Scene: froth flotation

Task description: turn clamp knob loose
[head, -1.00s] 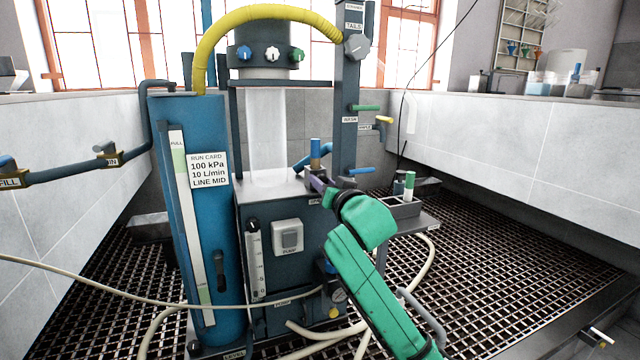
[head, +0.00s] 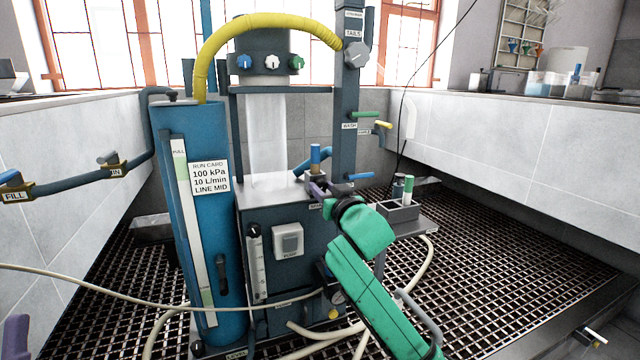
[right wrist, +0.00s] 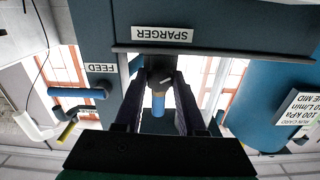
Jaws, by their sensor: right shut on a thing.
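The clamp knob (right wrist: 160,76) is a small dark grey knob with a white mark, below the SPARGER label in the right wrist view. My right gripper (right wrist: 160,84) has its dark purple fingers on both sides of this knob and is shut on it. In the head view my right gripper (head: 316,190) reaches to the top front edge of the machine box, and the fingers and green wrist largely hide the knob. A blue-topped post (head: 315,158) stands just behind; its blue part also shows between the fingers in the right wrist view (right wrist: 158,106). A purple piece of my left gripper (head: 15,337) shows at the lower left edge.
The blue tank (head: 205,130) with a run card stands left of the box. Blue (head: 361,176) and green (head: 366,114) handles stick out from the column on the right. A small tray (head: 402,212) holds a green-topped bottle. Hoses cross the grated floor (head: 520,240).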

